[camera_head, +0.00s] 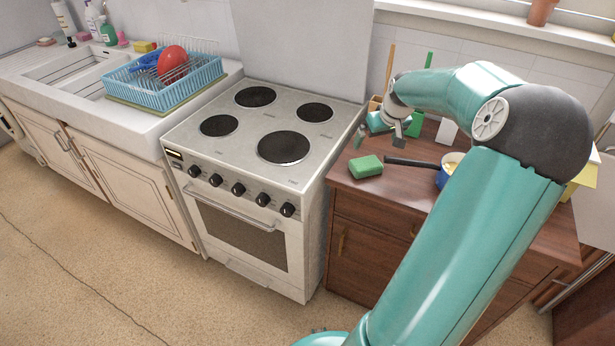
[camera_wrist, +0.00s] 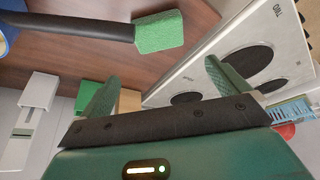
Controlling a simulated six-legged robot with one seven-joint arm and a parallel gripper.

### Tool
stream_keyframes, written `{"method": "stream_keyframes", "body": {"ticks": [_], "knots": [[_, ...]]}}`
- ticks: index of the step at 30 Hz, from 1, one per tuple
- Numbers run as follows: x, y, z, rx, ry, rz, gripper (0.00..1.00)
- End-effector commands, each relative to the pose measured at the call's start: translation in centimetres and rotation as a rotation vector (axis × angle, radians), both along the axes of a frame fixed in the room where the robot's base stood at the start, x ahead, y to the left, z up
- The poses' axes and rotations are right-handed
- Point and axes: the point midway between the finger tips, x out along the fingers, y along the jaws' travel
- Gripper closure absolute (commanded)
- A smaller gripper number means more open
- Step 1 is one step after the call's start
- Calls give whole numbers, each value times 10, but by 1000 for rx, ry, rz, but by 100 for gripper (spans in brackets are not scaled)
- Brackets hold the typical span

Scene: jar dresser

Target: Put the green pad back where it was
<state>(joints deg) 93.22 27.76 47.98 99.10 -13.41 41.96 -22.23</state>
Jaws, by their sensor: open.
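The green pad (camera_head: 366,166) lies flat on the top of the brown dresser (camera_head: 345,178), near its left edge beside the stove. In the wrist view the green pad (camera_wrist: 160,32) shows at the tip of a black handle (camera_wrist: 85,27); I cannot tell whether they touch. My gripper (camera_head: 379,136) is above the back left part of the dresser, behind and above the pad. In the wrist view my gripper (camera_wrist: 161,72) has its two green fingers spread wide, with nothing between them.
A blue pan (camera_head: 446,176) with yellow contents stands right of the pad, its black handle (camera_head: 410,162) pointing at it. A green object (camera_head: 415,127) and a white one (camera_head: 447,132) stand at the back. The stove (camera_head: 230,150) is left of the dresser.

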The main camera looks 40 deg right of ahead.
Motion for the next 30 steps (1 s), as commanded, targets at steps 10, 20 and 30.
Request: {"method": "stream_keyframes", "body": {"ticks": [10, 20, 30], "knots": [[37, 96, 18, -58, 106, 98, 0], [37, 249, 61, -166, 171, 191, 0], [-17, 376, 100, -196, 77, 257, 0]]}}
